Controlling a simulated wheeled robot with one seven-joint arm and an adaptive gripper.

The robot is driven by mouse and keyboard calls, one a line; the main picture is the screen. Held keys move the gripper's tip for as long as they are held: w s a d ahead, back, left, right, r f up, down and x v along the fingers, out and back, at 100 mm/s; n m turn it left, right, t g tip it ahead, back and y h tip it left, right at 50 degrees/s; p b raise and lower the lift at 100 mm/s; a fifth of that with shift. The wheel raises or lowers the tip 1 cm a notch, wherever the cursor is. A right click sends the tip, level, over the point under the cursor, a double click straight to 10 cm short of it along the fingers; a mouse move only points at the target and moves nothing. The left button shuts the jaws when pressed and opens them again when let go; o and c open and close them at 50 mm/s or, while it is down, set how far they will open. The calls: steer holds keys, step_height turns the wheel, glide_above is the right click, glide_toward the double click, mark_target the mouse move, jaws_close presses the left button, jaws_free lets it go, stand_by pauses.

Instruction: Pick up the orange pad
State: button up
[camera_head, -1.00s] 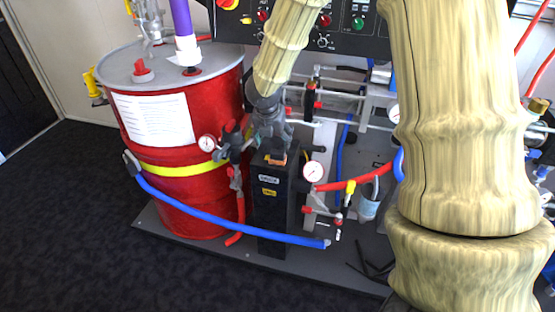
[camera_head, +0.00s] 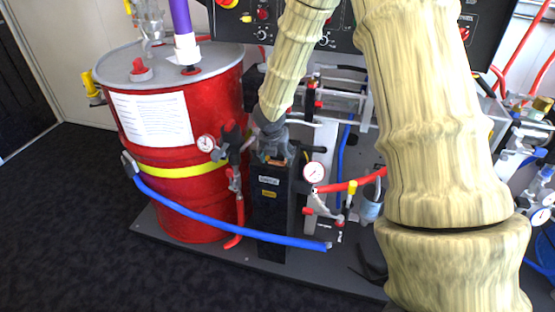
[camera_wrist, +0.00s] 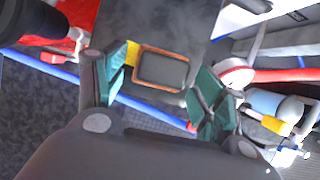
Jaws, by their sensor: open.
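The orange pad (camera_wrist: 137,68) shows in the wrist view as an orange-edged rectangle with a dark grey face. In the head view only a bit of orange (camera_head: 275,162) shows at the top of the black box (camera_head: 270,220), under my gripper. My gripper (camera_wrist: 165,82) is open, with one green-lined finger on each side of the pad in the wrist view. Both fingers look clear of it, and nothing is held. In the head view my gripper (camera_head: 273,152) points down just over the box top and partly hides the pad.
A red drum (camera_head: 170,120) stands left of the box. A blue hose (camera_head: 225,232) crosses in front. A pressure gauge (camera_head: 314,172) and red pipe (camera_head: 350,184) are close on the right. A black control panel (camera_head: 330,30) rises behind. Dark floor (camera_head: 60,220) is clear at left.

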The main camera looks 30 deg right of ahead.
steer(key=c, duration=0.9)
steer(key=shift+r, duration=0.55)
step_height(320, 180, up, 2)
steer(key=shift+r+p, duration=0.25)
steer(key=shift+p, duration=0.5)
steer(key=s+b, duration=0.1)
steer(key=s, duration=0.4)
steer(key=s+a+r+b, duration=0.1)
steer(key=s+b, duration=0.1)
steer(key=s, duration=0.3)
steer(key=s+a+b, duration=0.1)
steer(key=s+b, duration=0.1)
steer(key=s, duration=0.4)
steer(key=shift+a+r, duration=0.2)
